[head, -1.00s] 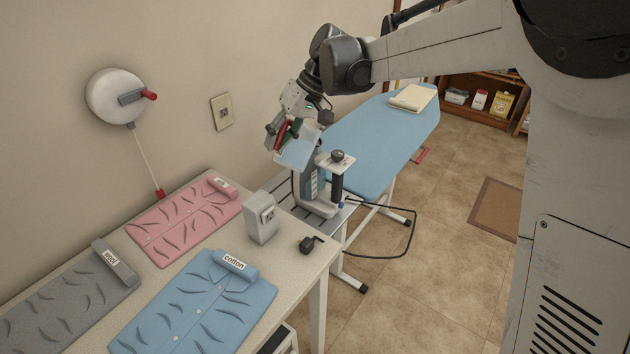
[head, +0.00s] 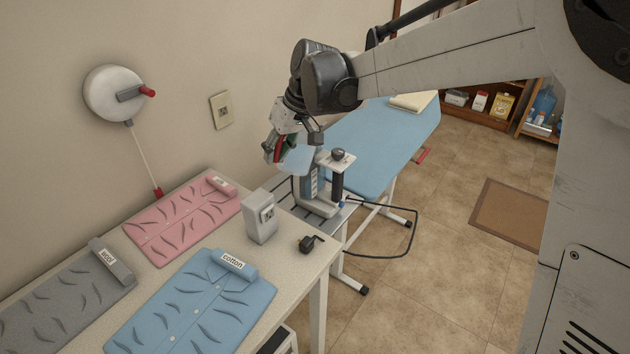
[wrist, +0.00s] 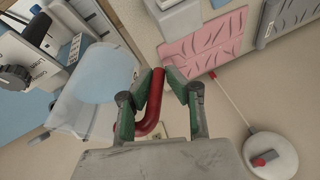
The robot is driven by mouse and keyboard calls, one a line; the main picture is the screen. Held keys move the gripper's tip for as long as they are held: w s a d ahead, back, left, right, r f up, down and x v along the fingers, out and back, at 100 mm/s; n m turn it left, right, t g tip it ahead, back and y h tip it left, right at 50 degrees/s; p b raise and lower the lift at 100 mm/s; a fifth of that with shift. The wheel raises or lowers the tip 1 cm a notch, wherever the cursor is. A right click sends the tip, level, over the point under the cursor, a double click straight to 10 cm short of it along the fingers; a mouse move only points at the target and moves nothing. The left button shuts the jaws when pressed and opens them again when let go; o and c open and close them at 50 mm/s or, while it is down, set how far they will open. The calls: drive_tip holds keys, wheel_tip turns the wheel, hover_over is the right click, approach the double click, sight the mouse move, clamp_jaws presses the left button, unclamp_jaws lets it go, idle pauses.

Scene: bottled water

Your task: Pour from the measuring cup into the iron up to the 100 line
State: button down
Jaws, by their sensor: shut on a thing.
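My gripper (head: 277,153) is shut on the red handle (wrist: 153,102) of the clear measuring cup (head: 297,159), with green pads on either side of the handle. The cup is raised beside the upper left of the iron (head: 317,204) and looks tilted. In the wrist view the cup (wrist: 85,112) shows a pale blue oval inside, probably water. The iron stands upright on a slatted rest, with a blue scale window and a dark handle. The wrist view shows part of the iron (wrist: 25,60) at the left. I cannot read the 100 line or see any stream.
The blue ironing board (head: 375,150) extends behind the iron. A table in front holds a pink shirt (head: 185,220), a blue shirt (head: 195,305), a grey garment (head: 65,305), a socket box (head: 262,218) and a black plug (head: 310,243). A cord loops beside the iron.

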idle(0.4)
drive_tip(key=s+a+r+n+t+h+p, duration=0.1)
drive_tip(key=s+a+r+t+h+p, duration=0.2)
drive_tip(key=s+r+t, duration=0.1)
drive_tip(key=shift+s+a+r, duration=0.2)
drive_tip(key=shift+s+r, duration=0.3)
drive_tip(key=shift+r, duration=0.45)
drive_tip(key=shift+d, duration=0.1)
idle(0.4)
